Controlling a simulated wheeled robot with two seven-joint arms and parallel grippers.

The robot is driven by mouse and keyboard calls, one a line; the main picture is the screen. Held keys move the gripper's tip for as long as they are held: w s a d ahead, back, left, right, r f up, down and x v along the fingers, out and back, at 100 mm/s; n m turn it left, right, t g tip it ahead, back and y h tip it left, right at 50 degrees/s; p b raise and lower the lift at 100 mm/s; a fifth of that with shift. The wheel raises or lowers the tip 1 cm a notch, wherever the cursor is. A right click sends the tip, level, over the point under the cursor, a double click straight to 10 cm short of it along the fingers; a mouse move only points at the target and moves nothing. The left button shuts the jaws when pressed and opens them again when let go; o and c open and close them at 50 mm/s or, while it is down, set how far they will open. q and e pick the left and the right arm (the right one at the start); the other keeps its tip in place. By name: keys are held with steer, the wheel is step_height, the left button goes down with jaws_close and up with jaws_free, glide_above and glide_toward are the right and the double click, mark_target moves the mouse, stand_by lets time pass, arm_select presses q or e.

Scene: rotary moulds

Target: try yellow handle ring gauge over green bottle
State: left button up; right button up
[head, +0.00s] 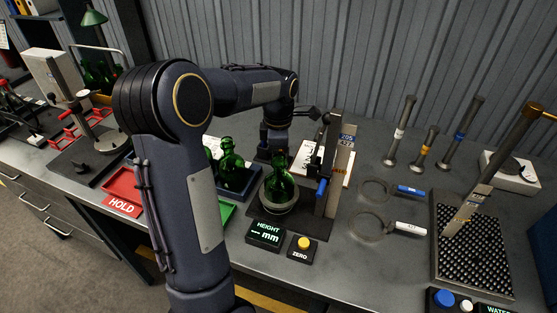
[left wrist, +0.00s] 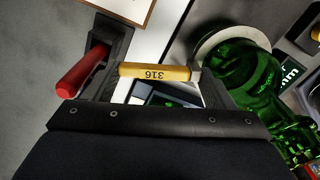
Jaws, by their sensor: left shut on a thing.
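My left gripper (head: 275,152) is shut on the yellow handle (left wrist: 155,72), marked 316, of the ring gauge. A green bottle (head: 281,183) stands upright on the black height-gauge stand, just in front of my left gripper. The bottle (left wrist: 245,80) also shows at the right of the left wrist view, beside the gripper. A pale round rim shows at the bottle's lower end in both views. I cannot tell whether it is the gauge's ring or part of the stand. My right gripper is not in view.
Ring gauges with a blue handle (head: 410,190) and a white handle (head: 410,228) lie to the right. The height gauge post (head: 341,165) stands close beside the bottle. A blue tray (head: 238,184) with green bottles is at its left. Plug gauges stand behind right.

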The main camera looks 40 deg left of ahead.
arm_select(q)
steer(key=shift+r, duration=0.1)
stand_by(0.7)
steer(key=shift+r+p, duration=2.3)
steer(key=shift+r, duration=0.3)
steer(key=shift+s+r, duration=0.1)
steer(key=shift+r+p, duration=2.4)
steer(key=shift+r, duration=0.15)
step_height(320, 180, up, 5)
steer(key=p, duration=0.3)
steer(key=shift+r, duration=0.1)
steer(key=shift+d, duration=0.1)
